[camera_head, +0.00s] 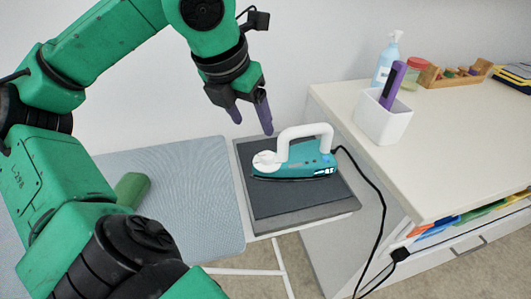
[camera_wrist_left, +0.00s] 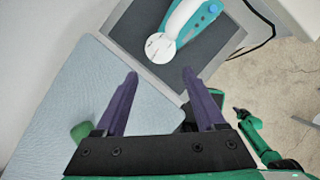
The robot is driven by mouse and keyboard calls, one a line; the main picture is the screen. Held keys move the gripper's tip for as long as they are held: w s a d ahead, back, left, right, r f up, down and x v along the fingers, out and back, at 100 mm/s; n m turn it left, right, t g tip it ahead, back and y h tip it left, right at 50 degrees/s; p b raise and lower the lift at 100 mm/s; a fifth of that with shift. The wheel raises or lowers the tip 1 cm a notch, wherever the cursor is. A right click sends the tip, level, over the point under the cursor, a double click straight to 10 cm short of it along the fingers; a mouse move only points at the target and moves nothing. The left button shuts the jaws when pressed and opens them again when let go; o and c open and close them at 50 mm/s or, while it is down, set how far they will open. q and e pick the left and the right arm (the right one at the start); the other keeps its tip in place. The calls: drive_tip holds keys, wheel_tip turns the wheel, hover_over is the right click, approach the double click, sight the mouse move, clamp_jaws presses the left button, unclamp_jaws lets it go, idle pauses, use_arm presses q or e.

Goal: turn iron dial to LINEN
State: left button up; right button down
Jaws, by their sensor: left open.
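A teal iron (camera_head: 296,162) with a white handle rests on a dark grey pad at the end of the ironing board. Its round white dial (camera_head: 266,161) is at the left end of the iron. The dial (camera_wrist_left: 160,47) also shows in the left wrist view, with small marks too small to read. My left gripper (camera_head: 251,117) is open and empty, above and behind the dial in the head view. In the left wrist view its two purple fingers (camera_wrist_left: 160,75) are spread, with the dial beyond their tips. My right gripper is not clearly seen.
The dark pad (camera_head: 262,205) adjoins the blue-grey ironing board (camera_head: 190,190). A green cylinder (camera_head: 132,189) lies on the board. A black cord (camera_head: 372,185) runs right from the iron.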

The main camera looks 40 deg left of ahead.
sight(267, 156)
use_arm(q)
drive_tip(key=b+x, duration=0.3)
drive_tip(key=x, duration=1.1)
drive_tip(key=shift+s, duration=0.15)
clamp_jaws()
